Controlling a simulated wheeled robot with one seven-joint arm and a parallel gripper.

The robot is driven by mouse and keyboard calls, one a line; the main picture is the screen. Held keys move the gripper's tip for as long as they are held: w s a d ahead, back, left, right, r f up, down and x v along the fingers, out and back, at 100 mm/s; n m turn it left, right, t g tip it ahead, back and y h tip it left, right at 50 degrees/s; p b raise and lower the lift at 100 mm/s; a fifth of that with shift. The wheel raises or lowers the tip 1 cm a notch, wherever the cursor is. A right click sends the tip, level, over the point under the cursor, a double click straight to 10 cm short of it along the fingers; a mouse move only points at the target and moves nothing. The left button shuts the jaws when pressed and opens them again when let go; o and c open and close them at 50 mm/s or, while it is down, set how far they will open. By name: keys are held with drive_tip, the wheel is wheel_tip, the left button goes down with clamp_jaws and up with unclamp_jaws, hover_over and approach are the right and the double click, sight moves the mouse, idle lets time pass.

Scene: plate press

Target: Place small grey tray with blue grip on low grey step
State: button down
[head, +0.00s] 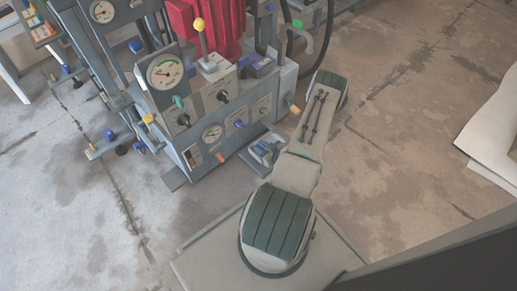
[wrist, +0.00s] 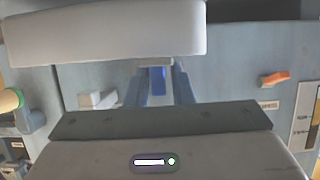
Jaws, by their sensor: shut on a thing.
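The grey press (head: 240,125) with gauges, knobs and a red cylinder (head: 208,18) stands close to my gripper. A pale block (wrist: 105,32) crosses the wrist view's top. An orange handle (wrist: 274,78) is on the panel.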

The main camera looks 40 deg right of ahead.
drive_tip(key=shift+f+b, duration=0.3)
drive_tip(key=shift+f, duration=0.6)
drive_tip(key=shift+r, duration=0.1)
drive_tip(key=c, duration=1.3)
unclamp_jaws()
drive_tip(key=shift+o, duration=0.2)
